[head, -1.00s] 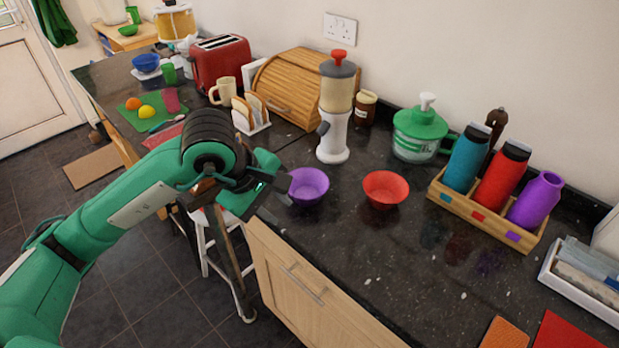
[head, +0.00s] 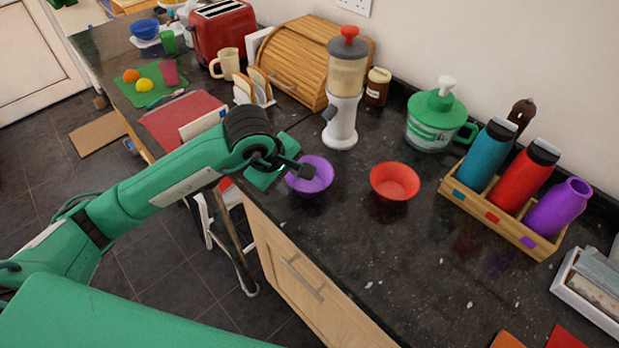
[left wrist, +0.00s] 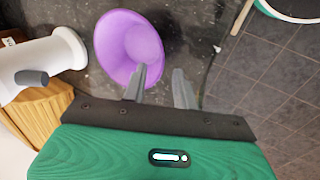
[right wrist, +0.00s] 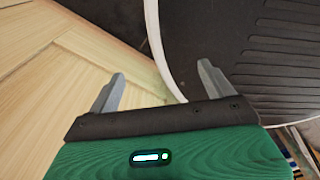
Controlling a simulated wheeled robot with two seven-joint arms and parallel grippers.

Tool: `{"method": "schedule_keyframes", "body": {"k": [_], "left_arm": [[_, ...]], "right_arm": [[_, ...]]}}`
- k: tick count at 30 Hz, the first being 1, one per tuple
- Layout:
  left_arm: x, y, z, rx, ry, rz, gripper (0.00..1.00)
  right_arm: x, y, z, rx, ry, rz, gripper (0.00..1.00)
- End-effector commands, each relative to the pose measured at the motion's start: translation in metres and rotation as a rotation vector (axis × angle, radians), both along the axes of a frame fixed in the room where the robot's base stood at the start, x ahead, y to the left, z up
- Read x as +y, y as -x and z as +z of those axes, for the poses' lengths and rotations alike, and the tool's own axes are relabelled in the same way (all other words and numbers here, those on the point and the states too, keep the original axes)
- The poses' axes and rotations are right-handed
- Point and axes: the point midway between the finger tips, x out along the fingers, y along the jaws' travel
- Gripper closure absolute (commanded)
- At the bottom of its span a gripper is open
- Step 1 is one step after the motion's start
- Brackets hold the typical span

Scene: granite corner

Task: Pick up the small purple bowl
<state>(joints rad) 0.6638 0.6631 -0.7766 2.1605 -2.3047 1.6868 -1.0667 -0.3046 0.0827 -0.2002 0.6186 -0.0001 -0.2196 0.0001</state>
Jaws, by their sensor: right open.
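The small purple bowl (head: 309,181) stands upright on the dark counter near its front edge. It also shows in the left wrist view (left wrist: 122,42), at the top centre. My left gripper (head: 304,170) is at the bowl's near-left rim. In the left wrist view its fingers (left wrist: 160,72) are apart; one fingertip overlaps the bowl's rim and the other is outside it. I cannot tell whether the finger touches the bowl. My right gripper (right wrist: 161,70) is open and empty in the right wrist view, and is not seen in the head view.
A red bowl (head: 394,182) stands right of the purple one. A dispenser with a red knob (head: 342,105) stands just behind. The bread box (head: 300,65), toast rack (head: 252,92), green jar (head: 436,125) and bottle rack (head: 490,212) are farther off.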

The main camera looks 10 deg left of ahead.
Motion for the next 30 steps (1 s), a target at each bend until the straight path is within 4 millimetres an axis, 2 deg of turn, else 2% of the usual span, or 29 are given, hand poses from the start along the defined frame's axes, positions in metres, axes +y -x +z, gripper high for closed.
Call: {"method": "schedule_keyframes", "body": {"k": [1, 5, 12, 16, 21, 25, 26, 30], "left_arm": [[-0.001, 0.0, -0.002, 0.004, 0.0, 0.0, 0.71], [-0.004, -0.004, -0.014, 0.006, 0.002, 0.0, 0.71], [-0.01, -0.014, -0.043, 0.005, 0.002, 0.002, 0.71], [-0.01, -0.016, -0.048, 0.0, 0.0, 0.001, 0.71], [-0.01, -0.016, -0.048, 0.0, 0.0, 0.001, 0.71], [-0.01, -0.015, -0.048, 0.0, 0.0, 0.001, 0.97], [-0.01, -0.015, -0.048, 0.0, 0.0, 0.001, 1.0], [-0.01, -0.016, -0.047, -0.001, 0.001, 0.001, 1.0]], "right_arm": [[0.001, -0.01, 0.004, -0.013, -0.002, 0.0, 0.16], [0.004, -0.02, 0.013, -0.026, -0.005, -0.001, 0.16], [0.006, -0.009, 0.022, -0.011, -0.007, -0.001, 0.16], [0.006, 0.0, 0.021, 0.0, -0.006, -0.001, 0.16], [0.005, 0.002, 0.021, 0.002, -0.006, -0.002, 0.16], [0.005, -0.001, 0.021, -0.001, -0.004, -0.002, 0.16], [0.004, -0.002, 0.021, -0.002, -0.005, -0.002, 0.16], [0.003, -0.005, 0.021, -0.005, -0.003, -0.001, 0.16]]}}
